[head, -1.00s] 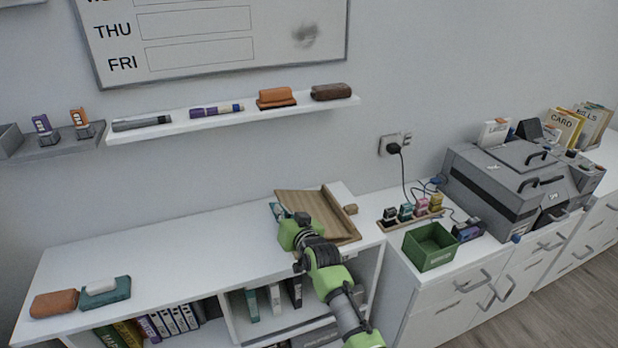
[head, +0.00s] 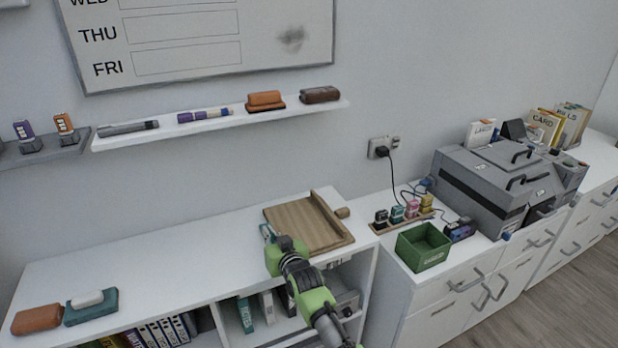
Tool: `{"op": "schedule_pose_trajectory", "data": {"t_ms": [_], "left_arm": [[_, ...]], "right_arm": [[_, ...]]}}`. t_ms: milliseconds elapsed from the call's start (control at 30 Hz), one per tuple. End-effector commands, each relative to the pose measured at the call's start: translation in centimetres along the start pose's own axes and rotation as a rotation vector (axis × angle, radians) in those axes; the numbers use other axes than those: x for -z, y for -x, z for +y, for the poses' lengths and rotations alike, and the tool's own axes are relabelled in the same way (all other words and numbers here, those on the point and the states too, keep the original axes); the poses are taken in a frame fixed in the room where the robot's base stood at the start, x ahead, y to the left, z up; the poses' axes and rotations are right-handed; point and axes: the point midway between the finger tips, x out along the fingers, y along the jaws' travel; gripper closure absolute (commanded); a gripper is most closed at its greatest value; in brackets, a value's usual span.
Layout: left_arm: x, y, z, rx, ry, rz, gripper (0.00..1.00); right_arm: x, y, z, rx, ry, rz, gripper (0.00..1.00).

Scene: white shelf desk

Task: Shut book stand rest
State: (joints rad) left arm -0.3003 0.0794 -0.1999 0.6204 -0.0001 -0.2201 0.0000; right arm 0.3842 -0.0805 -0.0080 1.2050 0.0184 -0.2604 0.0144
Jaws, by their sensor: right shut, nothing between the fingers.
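The wooden book stand (head: 303,226) is on the white shelf top, near its right end. Its panel lies flat, or nearly flat, in the base, with a raised strip along the right side and a round knob (head: 342,212) beside it. My right gripper (head: 276,245) is at the stand's front left corner. Its fingers are shut and empty, mostly hidden behind its green body. I cannot tell whether it touches the stand. My left gripper is not in view.
A small teal item (head: 267,232) is left of the stand, partly hidden by my gripper. A green bin (head: 423,247) and a stamp rack (head: 405,216) stand on the right cabinet. Orange and teal erasers (head: 90,308) lie far left. The shelf top between is clear.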

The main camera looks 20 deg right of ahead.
Motion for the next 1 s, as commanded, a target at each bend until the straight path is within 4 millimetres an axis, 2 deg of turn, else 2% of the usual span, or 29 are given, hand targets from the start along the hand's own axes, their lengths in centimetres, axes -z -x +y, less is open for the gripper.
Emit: {"op": "schedule_pose_trajectory", "data": {"t_ms": [33, 267, 367, 567, 600, 1000], "left_arm": [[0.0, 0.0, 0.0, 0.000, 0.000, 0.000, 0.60], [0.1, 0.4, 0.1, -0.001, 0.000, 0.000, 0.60], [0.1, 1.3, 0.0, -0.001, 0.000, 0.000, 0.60], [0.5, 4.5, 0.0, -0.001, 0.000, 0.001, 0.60], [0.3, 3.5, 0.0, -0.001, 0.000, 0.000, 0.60], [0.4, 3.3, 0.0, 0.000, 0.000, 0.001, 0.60]], "right_arm": [[-0.6, 0.0, 0.0, 0.000, -0.001, -0.012, 1.00], [-0.2, 0.1, 0.0, 0.000, -0.001, -0.013, 1.00], [1.0, 0.2, 0.0, -0.001, 0.000, -0.011, 1.00], [5.2, 0.5, 0.0, -0.001, 0.001, -0.001, 1.00], [3.8, 1.2, 0.0, -0.001, 0.000, -0.006, 1.00], [4.0, 7.8, -0.2, 0.000, -0.001, 0.000, 1.00]]}}
